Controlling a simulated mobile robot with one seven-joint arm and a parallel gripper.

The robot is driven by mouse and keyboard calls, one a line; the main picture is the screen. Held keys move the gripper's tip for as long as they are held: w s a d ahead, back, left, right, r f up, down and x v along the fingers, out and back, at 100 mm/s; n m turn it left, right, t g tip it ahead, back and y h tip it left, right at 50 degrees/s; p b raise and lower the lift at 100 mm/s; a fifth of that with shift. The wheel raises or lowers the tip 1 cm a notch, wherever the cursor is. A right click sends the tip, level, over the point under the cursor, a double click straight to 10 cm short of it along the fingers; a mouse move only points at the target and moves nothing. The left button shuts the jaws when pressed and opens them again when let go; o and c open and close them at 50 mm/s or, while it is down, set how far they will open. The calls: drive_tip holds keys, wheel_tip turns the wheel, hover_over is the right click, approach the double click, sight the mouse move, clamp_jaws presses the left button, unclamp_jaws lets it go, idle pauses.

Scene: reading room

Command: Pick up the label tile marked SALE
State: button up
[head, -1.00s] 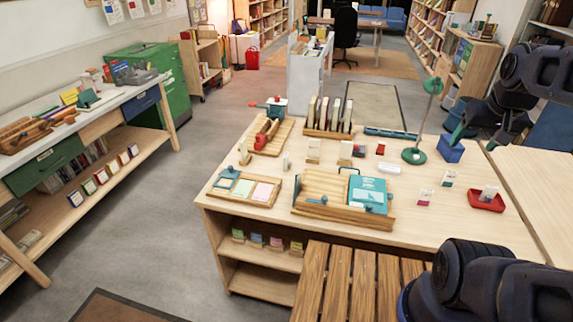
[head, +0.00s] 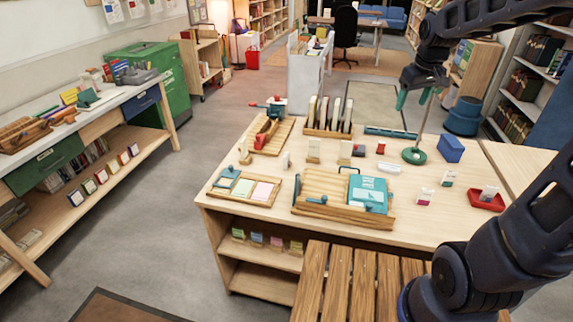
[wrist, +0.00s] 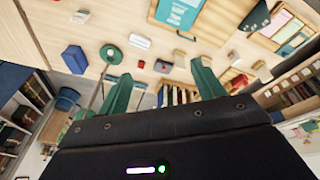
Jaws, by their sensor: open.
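No tile's lettering is legible, so I cannot tell which is marked SALE. Small upright cards stand on the right of the table: a card with a pink band (head: 424,196), a card with a green band (head: 448,178), and a pale card (head: 489,191) in a red tray (head: 486,205). My gripper (head: 420,97) is open and empty, raised above the back right of the table near the green lamp. Its green fingers are spread apart in the wrist view (wrist: 163,75), with nothing between them.
A green lamp (head: 414,155) and a blue box (head: 450,149) stand near the cards. A teal book (head: 368,194) lies on a wooden tray (head: 320,184). A pastel card tray (head: 232,197) is at left. Bare tabletop lies around the upright cards.

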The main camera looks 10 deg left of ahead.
drive_tip(key=w+a+f+n, duration=0.3)
drive_tip(key=w+a+f, duration=0.1)
drive_tip(key=w+a, duration=0.4)
drive_tip(key=n+g, duration=0.3)
drive_tip(key=n, duration=0.5)
approach(286, 163)
drive_tip(key=shift+w+a+f+h, duration=0.15)
drive_tip(key=shift+w+f, duration=0.05)
drive_tip(key=shift+w, duration=0.25)
drive_tip(key=shift+w+a+f+h, duration=0.1)
drive_tip(key=shift+w+f+h, duration=0.1)
drive_tip(key=shift+w, duration=0.25)
wheel_tip(286, 163, down, 5)
drive_tip(key=shift+f, duration=0.2)
drive_tip(key=shift+w+a+f, duration=0.1)
drive_tip(key=shift+w+f, duration=0.05)
drive_tip(key=shift+f, duration=1.15)
drive_tip(key=shift+w+a+f, duration=0.1)
drive_tip(key=shift+f, duration=1.25)
drive_tip(key=c, duration=1.1)
